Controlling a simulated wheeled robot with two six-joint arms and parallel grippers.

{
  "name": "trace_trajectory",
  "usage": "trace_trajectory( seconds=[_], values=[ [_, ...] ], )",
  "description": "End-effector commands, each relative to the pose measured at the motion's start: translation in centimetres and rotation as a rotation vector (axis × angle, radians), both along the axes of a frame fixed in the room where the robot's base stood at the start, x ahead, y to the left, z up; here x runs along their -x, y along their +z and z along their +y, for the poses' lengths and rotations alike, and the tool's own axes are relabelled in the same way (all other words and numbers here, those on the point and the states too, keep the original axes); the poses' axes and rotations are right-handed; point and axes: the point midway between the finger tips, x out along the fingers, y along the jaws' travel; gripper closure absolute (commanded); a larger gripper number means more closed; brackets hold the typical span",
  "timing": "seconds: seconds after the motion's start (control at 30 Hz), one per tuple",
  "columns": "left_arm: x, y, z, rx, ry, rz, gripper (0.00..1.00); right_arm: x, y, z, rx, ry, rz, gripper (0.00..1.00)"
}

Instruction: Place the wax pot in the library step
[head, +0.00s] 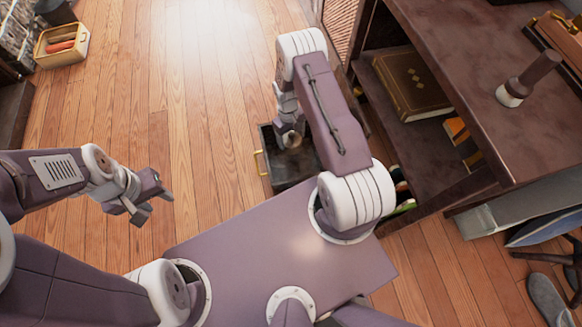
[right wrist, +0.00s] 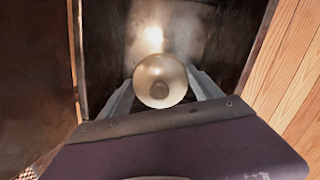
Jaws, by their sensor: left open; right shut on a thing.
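The wax pot (right wrist: 160,80), a small round pale metallic vessel, sits between the fingers of my right gripper (right wrist: 162,90), which is shut on it. In the head view the pot (head: 291,139) shows only partly below my right gripper (head: 288,128). Under it is a dark open box with a brass handle, which appears to be the library step (head: 292,180). The pot is over its interior; I cannot tell whether it touches the bottom. In the right wrist view, dark walls (right wrist: 228,45) surround the pot. My left gripper (head: 153,203) is open and empty, over the floor.
A dark desk (head: 475,90) stands at the right, with a handled tool (head: 528,80) on top. Its lower shelf holds a large brown book (head: 412,82). A yellow crate (head: 62,46) stands far left. Shoes (head: 548,298) lie lower right. The wooden floor (head: 190,90) is clear centre-left.

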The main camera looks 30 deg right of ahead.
Motion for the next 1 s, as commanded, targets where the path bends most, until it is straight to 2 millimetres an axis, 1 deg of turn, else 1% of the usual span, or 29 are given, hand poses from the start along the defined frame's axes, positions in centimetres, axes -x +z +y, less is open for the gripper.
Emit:
trace_trajectory(
  seconds=[0.07,0.17,0.2,0.3,0.37,0.47,0.57,0.63,0.7,0.83,1.0],
  values=[
    [0.0,-0.5,0.0,0.000,0.000,0.000,0.58,0.0,-0.7,0.0,0.000,0.000,0.000,0.96],
    [0.0,-2.0,0.0,0.000,0.000,0.000,0.58,0.0,-2.7,0.0,0.000,0.000,0.000,0.96],
    [0.0,-2.7,0.0,0.000,0.000,0.000,0.58,0.0,-3.8,0.0,0.000,0.000,0.001,0.96],
    [0.0,-4.2,0.0,0.000,0.000,0.000,0.58,0.0,-6.0,0.0,0.000,0.000,0.000,0.96],
    [0.0,-4.5,0.0,0.000,0.000,0.000,0.58,0.0,-6.5,0.0,0.000,0.000,-0.001,0.96],
    [0.0,-4.3,0.0,0.000,0.000,0.000,0.58,0.0,-6.3,0.0,0.000,0.000,-0.001,0.96],
    [0.0,-5.3,0.0,0.000,0.000,0.000,0.58,0.0,-7.7,0.0,0.000,0.000,0.000,0.96],
    [0.0,-6.4,0.0,0.000,0.000,0.000,0.58,0.0,-9.1,0.0,0.000,0.000,0.000,0.96],
    [0.0,-7.1,0.0,0.000,0.000,0.000,0.58,0.0,-10.1,0.0,0.000,0.000,0.000,0.96],
    [0.0,-6.7,0.0,0.000,0.000,0.000,0.58,0.0,-9.8,0.0,0.000,0.000,-0.001,0.96],
    [0.0,-6.9,0.0,0.000,0.000,0.000,0.58,0.0,-10.0,0.0,0.000,0.000,-0.001,0.96]
  ],
)
